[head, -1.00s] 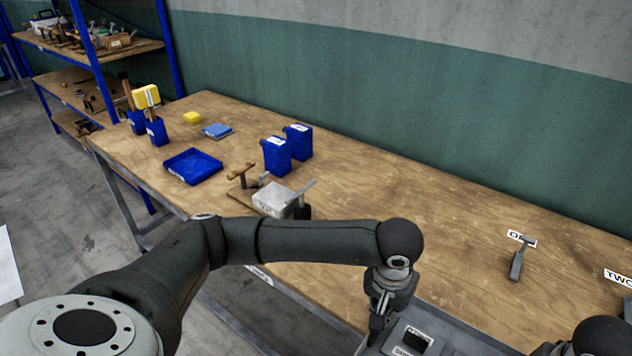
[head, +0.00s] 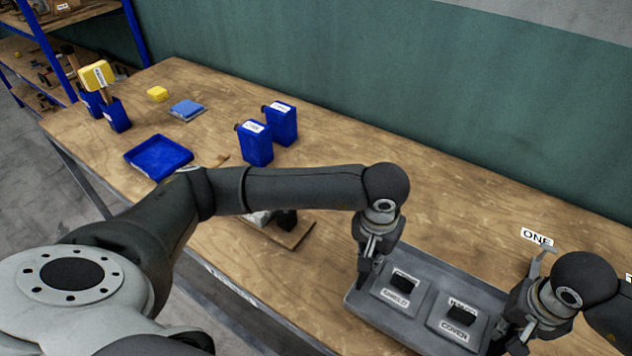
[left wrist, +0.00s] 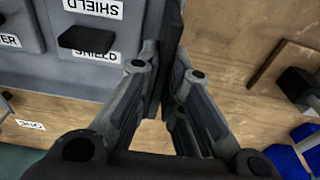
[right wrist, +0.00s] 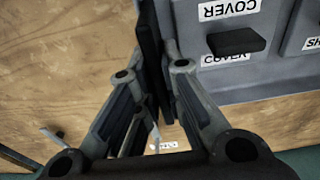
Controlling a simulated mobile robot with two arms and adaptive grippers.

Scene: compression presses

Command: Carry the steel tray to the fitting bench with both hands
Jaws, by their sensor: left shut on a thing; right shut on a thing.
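The grey steel tray (head: 455,272) is over the front part of the wooden bench (head: 420,190), and I cannot tell whether it touches the top. It carries a block labelled SHIELD (head: 396,296) and one labelled COVER (head: 450,330), each with a dark handle. My left gripper (head: 367,275) is shut on the tray's left end wall; its fingers show in the left wrist view (left wrist: 168,85). My right gripper (head: 508,325) is shut on the right end wall; its fingers show in the right wrist view (right wrist: 155,85). The tray's near edge is partly out of view.
A wooden board (head: 290,235) with a fixture lies left of the tray, partly behind my left arm. Blue bottles (head: 255,143) and a blue bin (head: 158,157) stand farther left.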

